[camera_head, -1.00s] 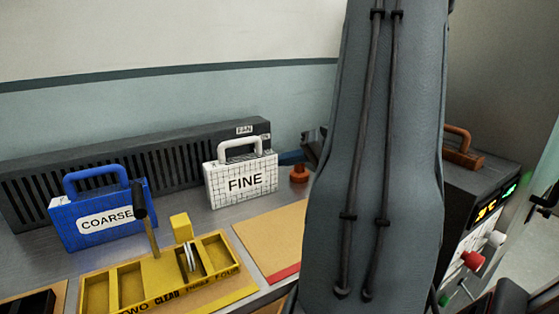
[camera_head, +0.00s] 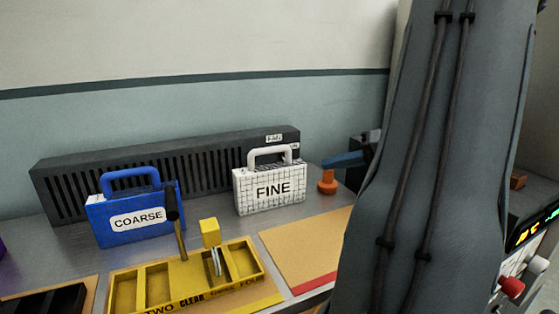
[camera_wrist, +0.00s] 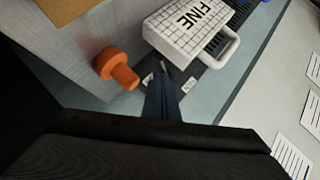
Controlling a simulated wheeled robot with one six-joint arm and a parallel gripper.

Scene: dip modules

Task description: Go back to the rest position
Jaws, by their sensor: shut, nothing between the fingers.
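My gripper (camera_head: 326,163) shows at the right of the head view, dark blue and pointing left, just above and beside an orange knob-like piece (camera_head: 327,183). In the wrist view my gripper (camera_wrist: 162,70) has its fingers together with nothing between them. The orange piece (camera_wrist: 117,69) is to their left there, apart from them. The white FINE case (camera_head: 270,190) stands upright left of the orange piece, and in the wrist view its handled side (camera_wrist: 188,32) lies beyond the fingertips. My arm hides much of the bench's right side.
A blue COARSE case (camera_head: 137,218) stands left, with a hammer-like tool (camera_head: 176,222) before it. A yellow compartment tray (camera_head: 190,297) is in front. A dark slotted panel (camera_head: 60,190) runs behind. A control box with lit digits (camera_head: 535,228) stands right. A tan board (camera_head: 300,250) is bare.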

